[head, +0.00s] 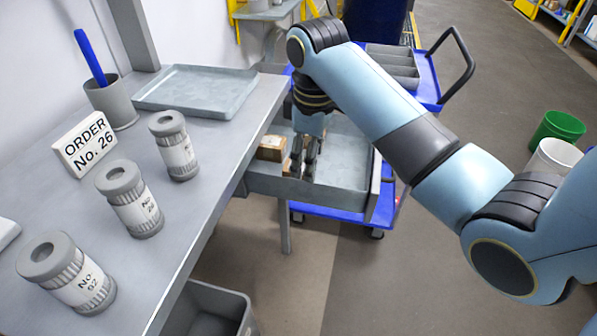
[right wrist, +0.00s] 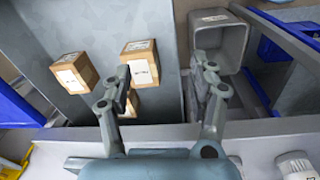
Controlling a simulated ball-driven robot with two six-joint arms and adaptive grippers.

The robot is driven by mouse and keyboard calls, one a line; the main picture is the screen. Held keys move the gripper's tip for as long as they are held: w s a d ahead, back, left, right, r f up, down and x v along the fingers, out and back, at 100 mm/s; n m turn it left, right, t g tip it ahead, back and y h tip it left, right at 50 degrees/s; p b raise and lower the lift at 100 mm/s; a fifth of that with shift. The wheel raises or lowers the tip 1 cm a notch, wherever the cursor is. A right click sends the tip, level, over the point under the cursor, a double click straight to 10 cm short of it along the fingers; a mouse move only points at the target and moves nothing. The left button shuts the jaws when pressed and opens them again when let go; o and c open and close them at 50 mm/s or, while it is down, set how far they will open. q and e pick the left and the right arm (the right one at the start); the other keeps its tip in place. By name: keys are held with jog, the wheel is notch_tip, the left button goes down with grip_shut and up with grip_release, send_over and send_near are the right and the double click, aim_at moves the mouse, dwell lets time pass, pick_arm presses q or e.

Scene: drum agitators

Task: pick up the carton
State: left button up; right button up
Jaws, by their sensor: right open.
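A small brown carton with a white label (head: 271,148) sits at the left end of the open grey drawer (head: 345,193) beside the bench. The right wrist view shows one labelled carton (right wrist: 140,62) close to my left-hand finger and another (right wrist: 75,72) farther left. A third carton (right wrist: 130,103) is partly hidden behind that finger. My right gripper (head: 304,160) points down into the drawer, just right of the cartons in the head view. Its jaws (right wrist: 166,75) are open, with no carton visible between them. My left gripper is out of view.
The grey bench (head: 215,165) carries several labelled canisters (head: 174,146), an order sign (head: 84,144), a cup (head: 112,102) and a tray (head: 196,91). A blue cart (head: 335,215) stands by the drawer. A grey bin (right wrist: 220,42) shows in the wrist view.

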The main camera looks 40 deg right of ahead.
jog(key=shift+n+g, duration=0.4)
jog(key=shift+n, duration=0.3)
jog(key=w, duration=0.1)
jog(key=w+r, duration=0.1)
jog(key=w, duration=0.1)
jog(key=w+r, duration=0.1)
jog(key=w, duration=0.1)
jog(key=shift+w+d+r, duration=0.2)
jog(key=shift+w+d, duration=0.05)
notch_tip(320, 180, down, 5)
jog(key=shift+f, duration=0.15)
jog(key=f, duration=0.3)
jog(key=f+b, duration=0.1)
jog(key=f, duration=0.1)
jog(key=shift+s+d+f, duration=0.15)
jog(key=shift+s+d, duration=0.1)
jog(key=shift+c, duration=0.2)
jog(key=c, duration=0.9)
